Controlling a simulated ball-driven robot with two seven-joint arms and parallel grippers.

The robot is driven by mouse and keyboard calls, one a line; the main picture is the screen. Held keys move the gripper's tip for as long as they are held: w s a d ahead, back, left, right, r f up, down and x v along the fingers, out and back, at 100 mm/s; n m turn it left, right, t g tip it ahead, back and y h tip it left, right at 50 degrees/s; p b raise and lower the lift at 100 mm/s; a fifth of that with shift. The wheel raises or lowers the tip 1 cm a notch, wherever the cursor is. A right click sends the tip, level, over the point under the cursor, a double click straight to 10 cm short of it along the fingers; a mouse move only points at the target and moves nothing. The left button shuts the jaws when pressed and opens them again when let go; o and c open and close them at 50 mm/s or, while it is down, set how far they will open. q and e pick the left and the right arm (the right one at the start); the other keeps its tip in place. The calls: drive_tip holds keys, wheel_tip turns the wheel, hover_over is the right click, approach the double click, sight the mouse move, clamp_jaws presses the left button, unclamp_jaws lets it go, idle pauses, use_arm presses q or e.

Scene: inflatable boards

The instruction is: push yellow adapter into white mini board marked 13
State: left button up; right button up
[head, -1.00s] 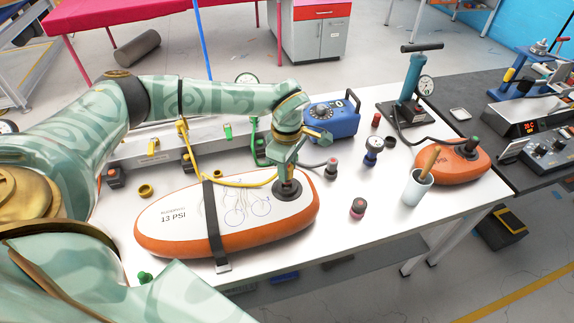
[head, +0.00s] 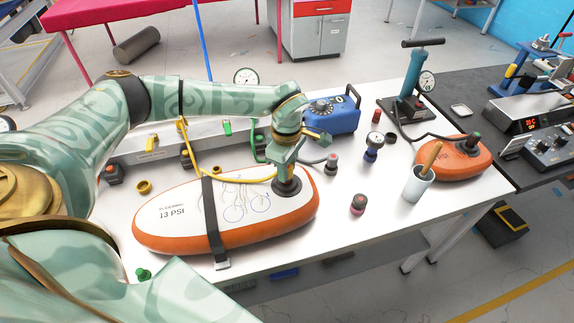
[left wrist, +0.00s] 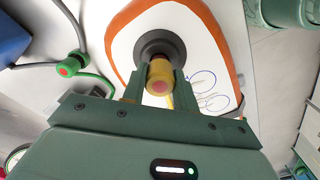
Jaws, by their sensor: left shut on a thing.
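The white mini board (head: 185,222) with orange sides lies on the table, marked 13 PSI, with a black strap across it. Its dark round valve (head: 288,188) is at the right end. My left gripper (head: 286,178) is right over the valve, pointing down. In the left wrist view my left gripper (left wrist: 150,88) is shut on the yellow adapter (left wrist: 160,76), whose end is against the black valve ring (left wrist: 158,46). How deep the adapter sits in the valve I cannot tell. A yellow hose (head: 200,160) runs toward it. My right gripper is not in view.
A blue pump box (head: 333,115) stands behind the board. Several loose caps and adapters lie about, including a black and pink one (head: 358,204). A white cup (head: 418,184) and an orange board (head: 453,158) are at the right. A green hose fitting (left wrist: 70,66) lies left in the wrist view.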

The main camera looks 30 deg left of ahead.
use_arm(q)
drive_tip(key=shift+f, duration=0.45)
drive_tip(key=o, duration=1.1)
drive_tip(key=shift+c, duration=0.2)
wheel_tip(320, 180, up, 16)
drive_tip(key=p, duration=0.2)
drive_tip(key=shift+r, duration=0.15)
